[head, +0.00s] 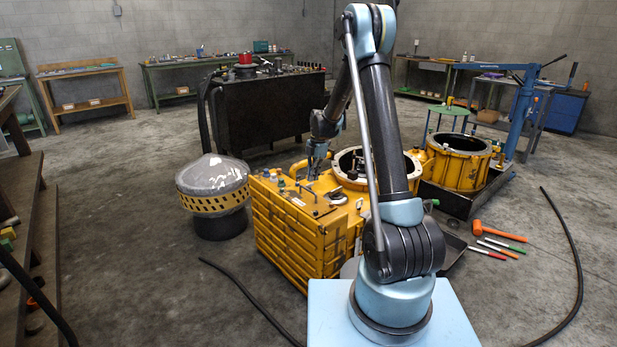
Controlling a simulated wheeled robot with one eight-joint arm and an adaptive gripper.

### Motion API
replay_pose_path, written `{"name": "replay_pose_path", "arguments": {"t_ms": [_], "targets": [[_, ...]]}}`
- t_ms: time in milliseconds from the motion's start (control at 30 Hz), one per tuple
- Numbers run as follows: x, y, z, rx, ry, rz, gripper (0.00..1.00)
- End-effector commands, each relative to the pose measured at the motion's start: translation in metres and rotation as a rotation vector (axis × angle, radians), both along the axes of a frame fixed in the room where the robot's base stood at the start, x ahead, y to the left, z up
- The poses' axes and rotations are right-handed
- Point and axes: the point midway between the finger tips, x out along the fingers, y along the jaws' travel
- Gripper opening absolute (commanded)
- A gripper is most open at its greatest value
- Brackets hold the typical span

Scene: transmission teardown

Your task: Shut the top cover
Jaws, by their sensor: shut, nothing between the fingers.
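The yellow transmission housing (295,240) stands on the floor in front of my base. Its top (290,200) carries small fittings and bolts, and a wide round opening with a pale rim (342,165) shows at its far right, partly behind my arm. I cannot tell which part is the top cover or how it stands. My gripper (312,178) points down just over the far part of the housing's top. It is small in the view and shut, with nothing seen in it. I cannot tell whether it touches the housing.
A grey dome with a yellow perforated band (210,205) stands left of the housing. A yellow ring-shaped casing (460,170) sits at right in a dark tray. A mallet (495,232) and several hand tools lie on the floor. A black tank (265,110) stands behind; a blue hoist (520,110) stands right.

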Motion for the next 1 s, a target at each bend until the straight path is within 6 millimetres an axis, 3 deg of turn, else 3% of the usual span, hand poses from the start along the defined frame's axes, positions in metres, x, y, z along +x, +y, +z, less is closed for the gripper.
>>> {"name": "replay_pose_path", "arguments": {"t_ms": [400,700,1000], "targets": [[0.03,-0.034,-0.046,-0.002,0.0,-0.001,0.0],[0.041,-0.047,-0.077,-0.001,0.0,0.001,0.0],[0.045,-0.051,-0.095,-0.001,0.0,0.001,0.0]]}}
